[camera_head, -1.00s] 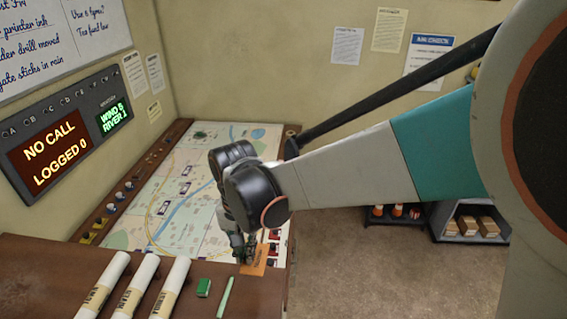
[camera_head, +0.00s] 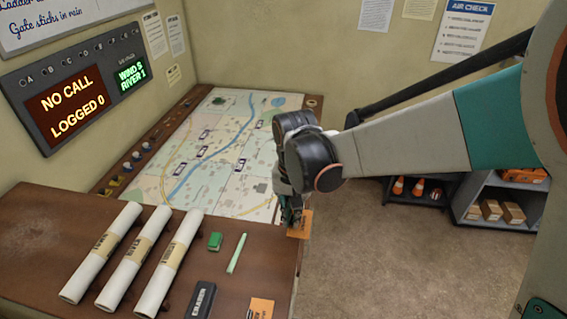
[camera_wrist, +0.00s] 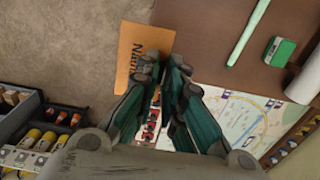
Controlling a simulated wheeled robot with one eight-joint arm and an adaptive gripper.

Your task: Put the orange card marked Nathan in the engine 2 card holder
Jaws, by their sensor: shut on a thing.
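The orange card (camera_head: 304,224) is in my gripper (camera_head: 291,213), above the right edge of the console. In the wrist view the orange card (camera_wrist: 137,50) shows the name Nathan, partly hidden by the fingers. My gripper (camera_wrist: 163,72) is shut on one edge of it, and the card sticks out beyond the fingertips. A row of small red and white items (camera_wrist: 151,130) beside the map shows between the fingers in the wrist view. I cannot read which of them is the engine 2 holder, and my arm hides that strip in the head view.
A second orange card (camera_head: 261,307) lies at the front of the desk. The map (camera_head: 215,150) lies behind. Shelves (camera_head: 500,200) stand at right.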

